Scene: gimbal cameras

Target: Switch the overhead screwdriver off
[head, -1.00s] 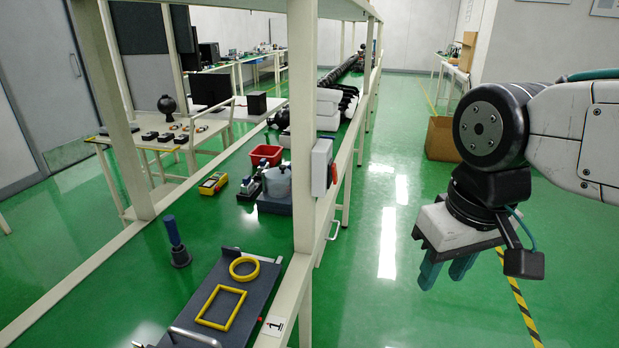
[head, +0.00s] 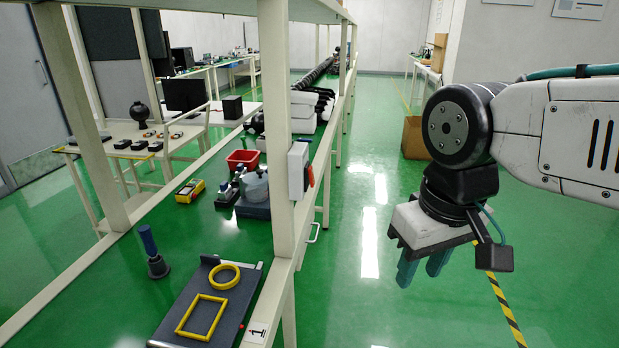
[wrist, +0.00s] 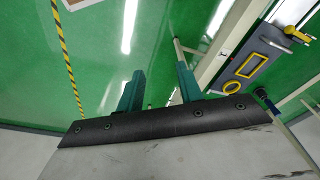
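A white box with a red-orange part on its side (head: 298,170) is fixed to the near white post of the workbench. It may be a switch box. A blue-handled tool with a dark base (head: 147,242) stands upright on the green bench surface at left; I cannot tell whether it is the screwdriver. No overhead screwdriver is clearly recognisable. My gripper (head: 422,270) hangs over the aisle to the right of the bench, well apart from the white box. Its two teal fingers are spread and empty, as the wrist view also shows (wrist: 160,70).
A grey board (head: 188,318) with a yellow ring and a yellow frame lies at the bench's front. A red bin (head: 243,160) and a yellow device (head: 190,191) sit farther back. A cardboard box (head: 413,137) stands on the floor. The green aisle is clear.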

